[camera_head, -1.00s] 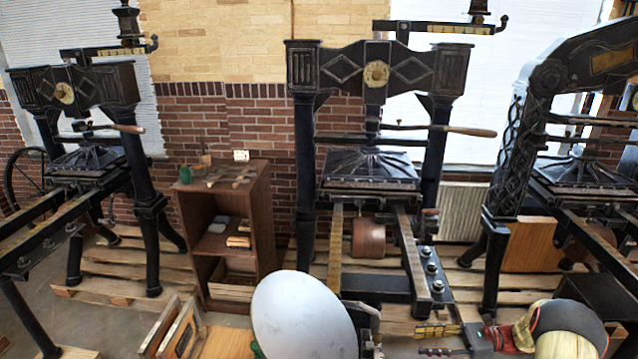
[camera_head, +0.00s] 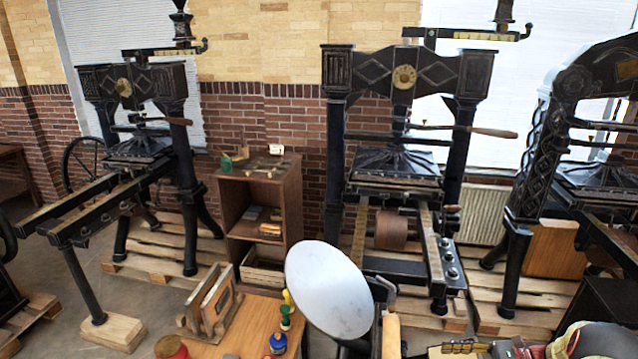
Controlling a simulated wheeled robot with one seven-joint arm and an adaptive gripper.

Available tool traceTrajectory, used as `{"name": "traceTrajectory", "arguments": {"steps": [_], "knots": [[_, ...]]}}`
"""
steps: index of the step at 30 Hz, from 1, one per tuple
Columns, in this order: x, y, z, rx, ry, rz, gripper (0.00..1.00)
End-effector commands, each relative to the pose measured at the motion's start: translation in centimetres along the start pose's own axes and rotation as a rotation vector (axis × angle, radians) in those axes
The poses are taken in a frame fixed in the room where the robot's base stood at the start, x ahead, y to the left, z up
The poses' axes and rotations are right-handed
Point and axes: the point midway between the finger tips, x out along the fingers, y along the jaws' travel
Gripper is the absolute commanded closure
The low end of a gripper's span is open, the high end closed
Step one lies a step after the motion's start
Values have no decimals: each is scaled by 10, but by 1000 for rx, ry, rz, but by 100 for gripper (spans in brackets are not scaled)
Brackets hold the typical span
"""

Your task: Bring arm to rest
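My gripper does not show in the head view, and I cannot make out my arm for certain. The task names no object. A black hand press (camera_head: 403,75) stands in the middle, with a second hand press (camera_head: 130,88) at left and a third press (camera_head: 573,82) at right, partly cut off. Nothing shows whether my gripper holds anything.
A pale round disc (camera_head: 330,290) stands close in front, beside a wooden table (camera_head: 258,318) with small bottles (camera_head: 278,342). A brown cabinet (camera_head: 235,205) with small items stands between two presses. Red and dark items (camera_head: 520,348) fill the lower right corner. Bare floor (camera_head: 150,295) shows at left.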

Motion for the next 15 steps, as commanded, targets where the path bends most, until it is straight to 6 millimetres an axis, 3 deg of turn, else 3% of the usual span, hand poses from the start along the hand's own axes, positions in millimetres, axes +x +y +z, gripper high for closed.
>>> {"name": "traceTrajectory", "arguments": {"steps": [9, 15], "knots": [[14, 47, -47, -14, 139, 80, 64], [13, 81, -48, -86, 282, 181, 64]]}}
